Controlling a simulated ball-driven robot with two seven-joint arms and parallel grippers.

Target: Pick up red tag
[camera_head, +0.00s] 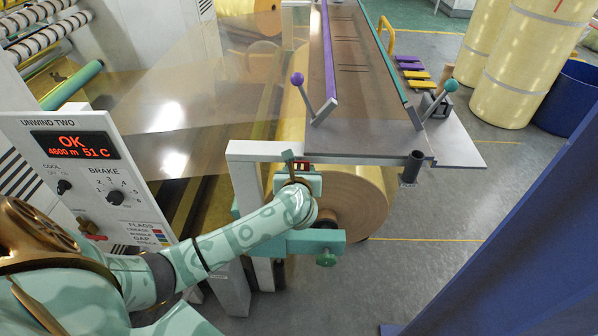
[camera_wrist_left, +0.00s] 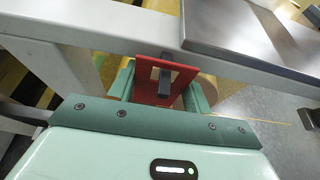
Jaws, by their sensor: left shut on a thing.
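The red tag (camera_wrist_left: 148,91) is a small flat plate with openings in it. In the left wrist view it is between the two green fingers of my left gripper (camera_wrist_left: 162,88), which is shut on it. A dark grey peg crosses in front of the tag or passes through it; I cannot tell which. In the head view the tag is a small red patch (camera_head: 302,166) at the end of my left gripper (camera_head: 297,172), by the light grey frame bar near the roll. My gripper hides most of it there. My right gripper is not in view.
A light grey frame (camera_head: 245,190) and a large tan roll (camera_head: 360,195) are close by my gripper. A flat dark table (camera_head: 365,80) with purple-knobbed (camera_head: 297,79) and green-knobbed (camera_head: 451,86) levers is above. The control panel (camera_head: 95,170) stands at left. Purple and yellow pieces (camera_head: 414,74) lie farther right.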

